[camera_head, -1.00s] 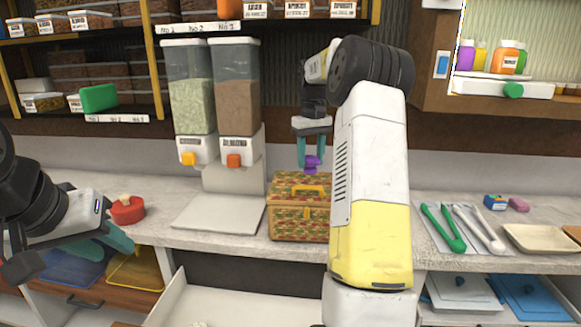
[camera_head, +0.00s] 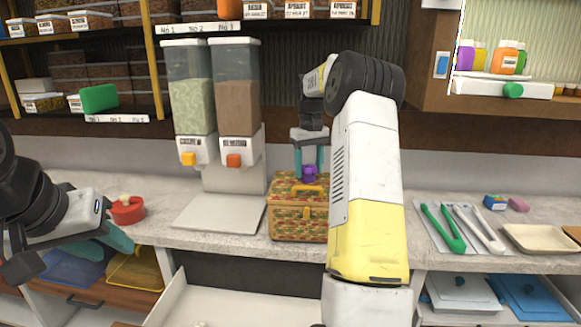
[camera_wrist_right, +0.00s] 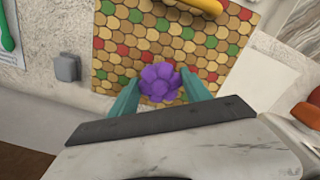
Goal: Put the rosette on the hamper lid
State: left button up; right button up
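The purple rosette (camera_head: 309,174) is between the teal fingertips of my right gripper (camera_head: 309,168), which is shut on it. The hamper (camera_head: 290,222), patterned in red, green and tan with a yellow handle, stands on the counter below. The rosette is over or at the hamper lid (camera_head: 283,183); I cannot tell whether it touches. In the right wrist view the rosette (camera_wrist_right: 160,82) appears against the lid (camera_wrist_right: 120,45), near its edge, away from the yellow handle (camera_wrist_right: 205,5). My left gripper (camera_head: 105,245) is low at the left, apart from the hamper; its opening is unclear.
Two grain dispensers (camera_head: 213,120) stand left of the hamper. A red round object (camera_head: 127,210) is further left. Green tongs (camera_head: 443,228), white tongs (camera_head: 479,229) and a cream tray (camera_head: 541,238) lie to the right. My right arm hides the counter right of the hamper.

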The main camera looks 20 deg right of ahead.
aim_at(309, 165)
jog(key=shift+o, duration=0.7)
notch_tip(309, 165, up, 12)
jog(key=s+a+r+t, duration=0.1)
jog(key=s+a+r, duration=0.4)
jog(key=s+a+f+t+y, duration=0.1)
jog(key=s+a+t, duration=0.1)
jog(key=s+a, duration=0.5)
jog(key=s+a+f+t, duration=0.1)
jog(key=s+a+t, duration=0.15)
jog(key=s, duration=0.85)
jog(key=s+a+f+y, duration=0.1)
jog(key=s+a+f, duration=0.3)
jog(key=s+f, duration=0.4)
jog(key=shift+s+a+m+t, duration=0.2)
jog(key=shift+s+m+t, duration=0.15)
jog(key=shift+s, duration=0.8)
